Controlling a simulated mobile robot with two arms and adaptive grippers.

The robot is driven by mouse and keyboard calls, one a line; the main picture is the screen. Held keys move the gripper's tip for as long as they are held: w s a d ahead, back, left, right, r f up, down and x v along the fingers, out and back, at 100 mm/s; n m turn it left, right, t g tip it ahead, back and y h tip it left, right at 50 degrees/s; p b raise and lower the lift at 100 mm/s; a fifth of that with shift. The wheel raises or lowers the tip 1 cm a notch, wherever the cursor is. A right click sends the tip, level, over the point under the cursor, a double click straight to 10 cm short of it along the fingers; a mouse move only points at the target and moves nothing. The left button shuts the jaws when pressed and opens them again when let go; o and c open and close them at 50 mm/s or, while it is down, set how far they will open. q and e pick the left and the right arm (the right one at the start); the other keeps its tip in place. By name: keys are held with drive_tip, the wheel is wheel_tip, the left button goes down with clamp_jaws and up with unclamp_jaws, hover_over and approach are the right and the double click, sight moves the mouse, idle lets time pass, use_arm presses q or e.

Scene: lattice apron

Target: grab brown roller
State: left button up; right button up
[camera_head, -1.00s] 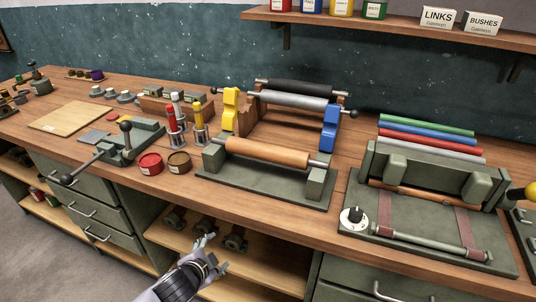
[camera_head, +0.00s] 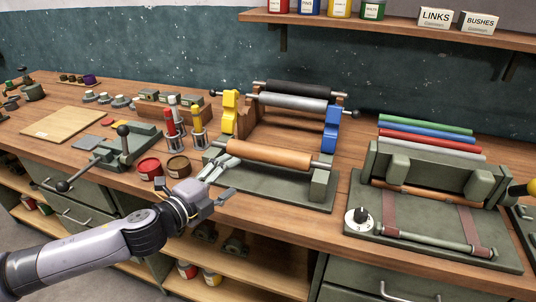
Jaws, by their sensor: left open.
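A brown roller (camera_head: 268,154) lies level across a green stand (camera_head: 285,191), its metal shaft ends resting on two end blocks. My left gripper (camera_head: 226,178) is open at the front left of this stand, just in front of the roller's left end. Its fingers point toward the roller and hold nothing. They appear apart from the roller, though the exact gap is hard to judge. My right gripper does not show.
Behind the roller is a wooden rack with a black roller (camera_head: 301,89), a grey roller (camera_head: 293,102), a yellow bracket (camera_head: 229,111) and a blue bracket (camera_head: 331,129). Red (camera_head: 149,169) and brown tins (camera_head: 178,166) stand left of my gripper. A green press (camera_head: 437,210) is at right.

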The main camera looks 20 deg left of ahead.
sight(264, 157)
use_arm(q)
drive_tip(key=p+x, duration=0.2)
drive_tip(key=x, duration=0.9)
drive_tip(key=shift+s+d+r+p, duration=0.1)
drive_tip(key=shift+r+p, duration=0.05)
drive_tip(key=shift+p, duration=0.15)
drive_tip(key=shift+x, duration=0.75)
drive_tip(key=x, duration=0.2)
drive_tip(key=p+x, duration=0.1)
drive_tip(key=x, duration=0.1)
drive_tip(key=shift+d+f, duration=0.25)
drive_tip(key=shift+d, duration=0.05)
drive_tip(key=shift+c, duration=0.4)
drive_tip(key=c, duration=0.5)
clamp_jaws()
drive_tip(key=shift+r, duration=0.1)
